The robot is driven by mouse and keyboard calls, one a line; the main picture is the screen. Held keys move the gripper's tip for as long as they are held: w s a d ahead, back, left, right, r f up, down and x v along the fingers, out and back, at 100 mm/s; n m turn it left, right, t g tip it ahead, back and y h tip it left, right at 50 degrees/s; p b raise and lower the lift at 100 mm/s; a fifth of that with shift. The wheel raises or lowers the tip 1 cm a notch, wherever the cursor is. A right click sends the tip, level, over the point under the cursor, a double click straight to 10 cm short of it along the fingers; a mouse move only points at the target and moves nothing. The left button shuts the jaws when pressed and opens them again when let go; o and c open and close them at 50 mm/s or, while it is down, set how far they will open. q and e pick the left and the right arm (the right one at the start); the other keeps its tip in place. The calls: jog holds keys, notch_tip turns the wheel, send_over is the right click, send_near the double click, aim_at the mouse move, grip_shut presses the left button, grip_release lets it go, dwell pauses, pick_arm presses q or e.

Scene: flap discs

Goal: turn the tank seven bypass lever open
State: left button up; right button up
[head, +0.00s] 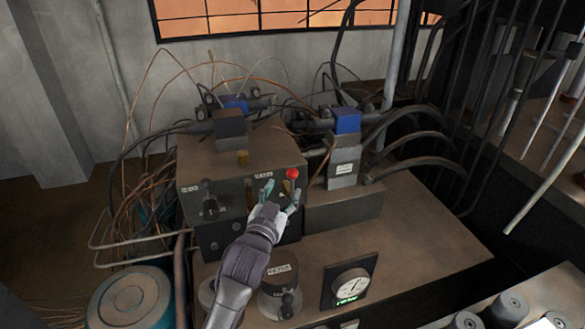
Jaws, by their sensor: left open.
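A lever with a red ball knob (292,174) stands upright on the front of a brown control box (222,172). The small labels on the box are too blurred to read, so I cannot tell which one names tank seven. My left gripper (281,194) is open just in front of the box, its teal fingertips just below and left of the red knob. The fingers hide the lower part of the lever, and I cannot tell whether they touch it. My right gripper is out of view.
A black rotary knob (208,202) sits on the box's left front. Blue-topped valve blocks (345,125), loose wires and black hoses crowd the back.

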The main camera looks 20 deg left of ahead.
aim_at(291, 177)
pick_arm(q)
jog(key=w+p, duration=0.1)
jog(key=w, duration=0.3)
jog(key=shift+w, duration=0.3)
jog(key=w, duration=0.3)
jog(key=shift+w+f+p, duration=0.1)
jog(key=shift+w+p, duration=0.05)
jog(key=shift+p, duration=0.15)
jog(key=shift+w, duration=0.4)
jog(key=c, duration=0.8)
jog(key=shift+c, duration=1.3)
grip_shut()
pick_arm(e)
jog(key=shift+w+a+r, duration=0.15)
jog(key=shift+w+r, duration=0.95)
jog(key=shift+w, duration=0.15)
